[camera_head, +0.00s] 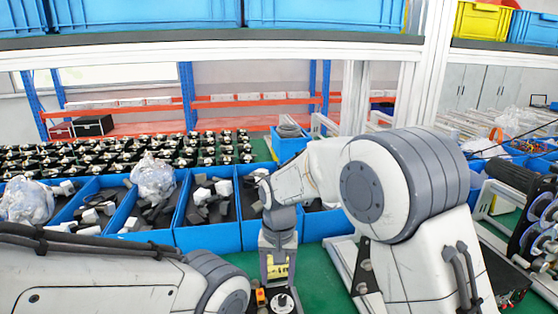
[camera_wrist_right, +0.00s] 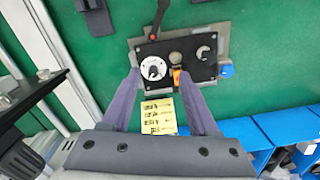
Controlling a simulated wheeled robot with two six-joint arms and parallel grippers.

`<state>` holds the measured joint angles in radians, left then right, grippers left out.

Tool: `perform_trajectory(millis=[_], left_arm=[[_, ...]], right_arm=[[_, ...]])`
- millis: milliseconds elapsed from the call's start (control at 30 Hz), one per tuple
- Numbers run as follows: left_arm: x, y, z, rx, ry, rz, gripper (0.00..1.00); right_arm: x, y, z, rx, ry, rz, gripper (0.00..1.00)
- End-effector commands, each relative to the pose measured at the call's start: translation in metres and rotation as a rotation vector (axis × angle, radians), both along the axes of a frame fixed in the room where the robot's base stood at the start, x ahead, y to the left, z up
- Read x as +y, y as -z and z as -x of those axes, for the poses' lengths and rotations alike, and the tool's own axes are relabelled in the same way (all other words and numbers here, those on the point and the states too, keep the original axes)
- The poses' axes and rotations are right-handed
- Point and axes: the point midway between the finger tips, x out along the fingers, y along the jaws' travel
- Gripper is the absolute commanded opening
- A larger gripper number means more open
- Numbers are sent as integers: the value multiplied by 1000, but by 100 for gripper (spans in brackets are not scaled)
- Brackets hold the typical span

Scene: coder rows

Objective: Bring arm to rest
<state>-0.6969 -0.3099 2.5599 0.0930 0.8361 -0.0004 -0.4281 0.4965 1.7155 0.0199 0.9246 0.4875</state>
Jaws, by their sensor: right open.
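My right arm reaches in from the right in the head view, with its gripper (camera_head: 277,284) pointing down in front of the blue bins. In the right wrist view the gripper's two grey-purple fingers (camera_wrist_right: 158,78) are spread apart, with nothing held between them. Their tips are over the near edge of a black fixture plate (camera_wrist_right: 180,50) that carries a white round dial and an orange part. A yellow label (camera_wrist_right: 158,117) shows between the fingers. My left arm lies across the lower left of the head view; its gripper is out of frame.
Blue bins (camera_head: 209,238) with grey and white parts stand in a row behind the right gripper. Rows of small dark parts (camera_head: 120,150) lie further back. Reels (camera_head: 538,228) stand at the right edge. Green table surface (camera_wrist_right: 270,60) is bare right of the plate.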

Motion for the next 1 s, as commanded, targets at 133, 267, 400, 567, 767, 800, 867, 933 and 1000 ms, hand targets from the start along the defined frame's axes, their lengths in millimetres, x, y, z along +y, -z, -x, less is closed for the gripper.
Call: perform_trajectory(millis=[133,267,400,567,767,800,867,933,1000], left_arm=[[0,0,0,0,0,0,48],[0,0,0,0,0,0,48],[0,0,0,0,0,0,48],[0,0,0,0,0,0,48],[0,0,0,0,0,0,48],[0,0,0,0,0,0,48],[0,0,0,0,0,0,48],[0,0,0,0,0,0,48],[0,0,0,0,0,0,48]], right_arm=[[2,-37,79,-16,-210,-24,60],[-8,-51,147,-25,-391,-42,60],[-27,-53,209,-33,-555,-58,60],[-44,-46,250,-40,-672,-69,60],[-50,-43,262,-41,-707,-72,60],[-50,-43,262,-41,-707,-72,60],[-50,-43,262,-41,-707,-72,60],[-50,-43,262,-41,-707,-72,60],[-50,-43,262,-41,-707,-72,60]])
